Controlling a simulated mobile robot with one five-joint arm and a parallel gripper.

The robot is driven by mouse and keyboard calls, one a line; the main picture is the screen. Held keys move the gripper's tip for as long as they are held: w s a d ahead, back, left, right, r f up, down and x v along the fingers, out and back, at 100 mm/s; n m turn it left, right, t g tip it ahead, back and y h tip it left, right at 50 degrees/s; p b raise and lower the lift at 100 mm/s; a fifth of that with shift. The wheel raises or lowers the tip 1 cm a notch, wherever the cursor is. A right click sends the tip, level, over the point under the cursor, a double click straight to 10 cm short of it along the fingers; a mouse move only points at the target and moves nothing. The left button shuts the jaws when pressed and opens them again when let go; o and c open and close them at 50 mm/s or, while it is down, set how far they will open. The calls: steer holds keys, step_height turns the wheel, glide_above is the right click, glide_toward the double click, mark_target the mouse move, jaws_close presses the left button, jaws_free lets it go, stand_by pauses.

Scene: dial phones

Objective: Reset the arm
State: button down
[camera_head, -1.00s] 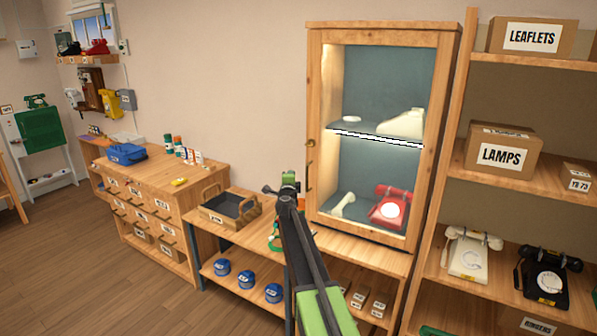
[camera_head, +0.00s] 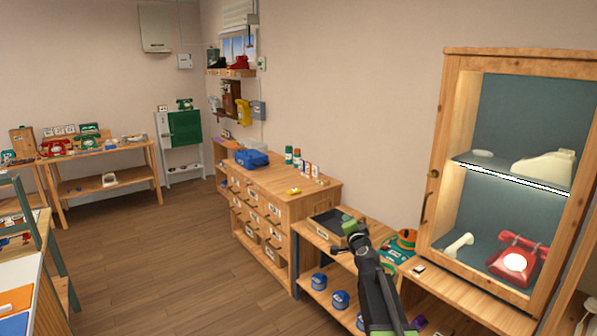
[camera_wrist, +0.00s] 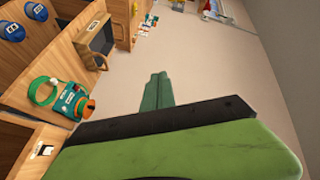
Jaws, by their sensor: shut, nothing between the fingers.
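My gripper (camera_head: 350,228) shows at the end of my black and green arm in the head view, in front of the low wooden bench. Its green fingers (camera_wrist: 156,92) show in the wrist view, shut together with nothing between them. In the head view the arm hides part of the bench and of the tray on it. No thing touches the fingertips as far as I can see.
A glass-fronted cabinet (camera_head: 447,150) with a red phone (camera_head: 519,258) stands at the right. A dark tray (camera_head: 325,226) and an orange-and-green item (camera_head: 404,240) lie on the bench. A drawer chest (camera_head: 290,200) stands beyond. Open floor (camera_head: 165,255) lies to the left.

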steer(key=s+a+f+n+g+y, duration=0.2)
steer(key=s+a+f+n+g, duration=0.25)
steer(key=s+f, duration=0.3)
steer(key=s+a+f+n+g+y, duration=0.1)
steer(key=s+a+f+n+g, duration=0.4)
steer(key=s, duration=0.3)
steer(key=s+d+f+g+h, duration=0.1)
steer(key=s+d+f+g, duration=0.1)
steer(key=s, duration=0.5)
steer(key=s+d+f+n+g+h, duration=0.1)
steer(key=s+d+f+g, duration=0.2)
steer(key=s, duration=0.4)
steer(key=s+d+f+n+g+h, duration=0.1)
steer(key=s+d+f+g+h, duration=0.1)
steer(key=s+f, duration=0.3)
steer(key=s+g, duration=0.1)
steer(key=s, duration=0.2)
steer(key=shift+d, duration=0.3)
steer(key=c, duration=2.1)
jaws_free()
